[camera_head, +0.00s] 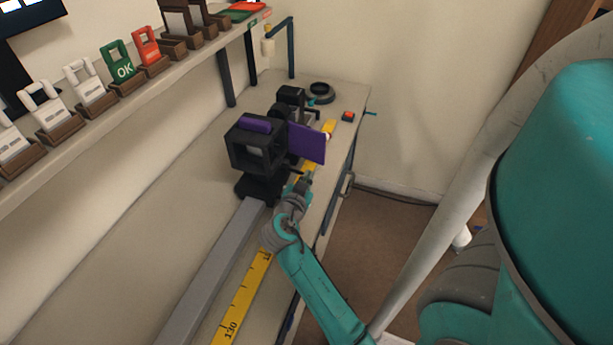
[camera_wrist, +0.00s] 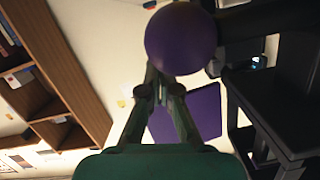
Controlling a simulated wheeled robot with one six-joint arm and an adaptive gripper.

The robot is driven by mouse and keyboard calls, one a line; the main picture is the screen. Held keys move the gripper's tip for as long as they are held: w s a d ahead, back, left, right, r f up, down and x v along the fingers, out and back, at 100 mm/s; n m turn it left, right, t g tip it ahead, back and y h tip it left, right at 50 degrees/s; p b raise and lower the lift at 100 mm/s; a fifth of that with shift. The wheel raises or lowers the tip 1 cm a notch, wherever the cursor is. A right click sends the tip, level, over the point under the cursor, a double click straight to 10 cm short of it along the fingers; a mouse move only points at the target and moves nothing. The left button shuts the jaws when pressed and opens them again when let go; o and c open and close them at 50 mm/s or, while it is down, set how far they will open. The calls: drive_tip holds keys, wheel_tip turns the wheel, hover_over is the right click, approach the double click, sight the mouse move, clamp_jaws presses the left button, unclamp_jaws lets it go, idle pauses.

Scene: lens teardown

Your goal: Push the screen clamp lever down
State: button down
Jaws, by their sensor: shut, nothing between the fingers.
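My gripper (camera_head: 301,184) is shut and empty at the near right side of the black screen housing (camera_head: 240,157), which stands on a carriage on the grey rail. In the wrist view my fingertips (camera_wrist: 164,72) meet just below a round purple knob (camera_wrist: 181,38), which looks like the end of the clamp lever. I cannot tell whether they touch it. A dark bar (camera_wrist: 262,18) runs right from the knob. A flat purple plate (camera_head: 306,144) stands to the right of the housing; it also shows behind my fingers in the wrist view (camera_wrist: 205,112). The lever is not clear in the head view.
The grey rail (camera_head: 213,267) and a yellow measuring strip (camera_head: 243,291) run along the bench. Another black device (camera_head: 290,97), a dark ring (camera_head: 321,91) and a red button (camera_head: 348,116) are at the far end. A shelf (camera_head: 120,108) with tags is above left.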

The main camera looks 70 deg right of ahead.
drive_tip(key=shift+f, duration=0.35)
idle(0.3)
drive_tip(key=shift+r, duration=0.1)
